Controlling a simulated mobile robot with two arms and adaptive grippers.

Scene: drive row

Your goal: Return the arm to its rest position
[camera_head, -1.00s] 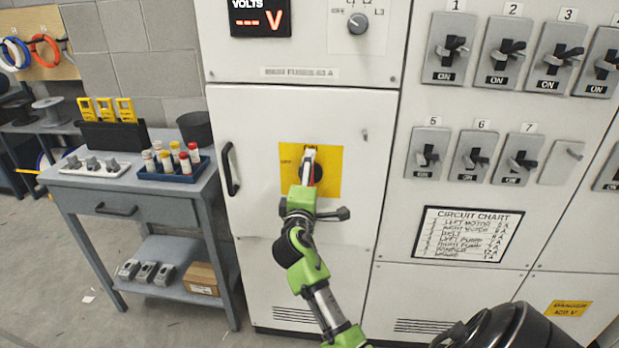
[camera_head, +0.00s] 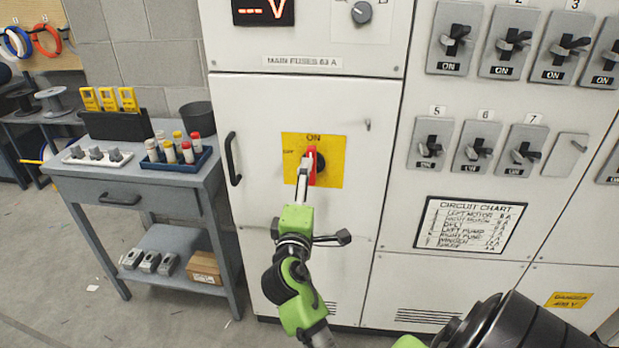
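The main switch has a red handle (camera_head: 312,163) on a black knob, set on a yellow plate (camera_head: 333,173) marked ON at the top and OFF at the left. The handle stands upright, pointing at ON. My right gripper (camera_head: 303,170) is in front of the plate, its pale fingers overlapping the handle's lower left in the head view. The fingers are seen edge-on, so I cannot tell whether they touch the handle or how far they are open. The green arm runs down to the bottom edge. My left gripper is not in view.
The grey cabinet door (camera_head: 270,110) has a black pull handle (camera_head: 232,158). Several breaker switches and a circuit chart (camera_head: 468,228) are at the right. A grey workbench (camera_head: 165,192) with a blue tray (camera_head: 200,163) of fuses stands at the left. The floor before it is mostly clear.

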